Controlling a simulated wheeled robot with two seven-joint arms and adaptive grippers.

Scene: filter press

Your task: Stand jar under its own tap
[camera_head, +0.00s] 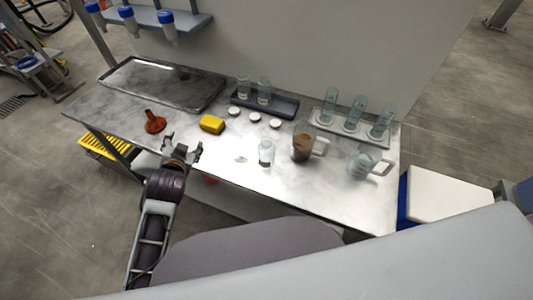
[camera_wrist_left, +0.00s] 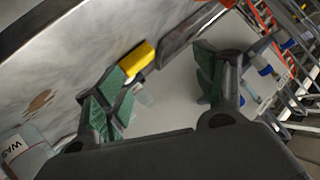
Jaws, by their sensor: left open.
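A clear glass jar (camera_head: 266,153) with a dark label stands upright near the front middle of the bench. Two more clear jars, a left one (camera_head: 243,87) and a right one (camera_head: 264,91), stand in a black tray (camera_head: 283,109) at the back. Blue-topped tap bottles (camera_head: 127,14) hang on a rack at upper left. My left gripper (camera_head: 182,152) is open and empty over the bench's front edge, left of the front jar. In the left wrist view its fingers (camera_wrist_left: 163,82) are spread; a labelled vessel reading "WAS" (camera_wrist_left: 22,150) shows at lower left. My right gripper is out of view.
A yellow sponge (camera_head: 212,124), an orange funnel (camera_head: 154,122) and several white lids (camera_head: 254,117) lie on the bench. A brown-filled jug (camera_head: 303,146), a clear jug (camera_head: 364,163) and a cylinder rack (camera_head: 349,132) stand to the right. A metal tray (camera_head: 164,84) fills the back left.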

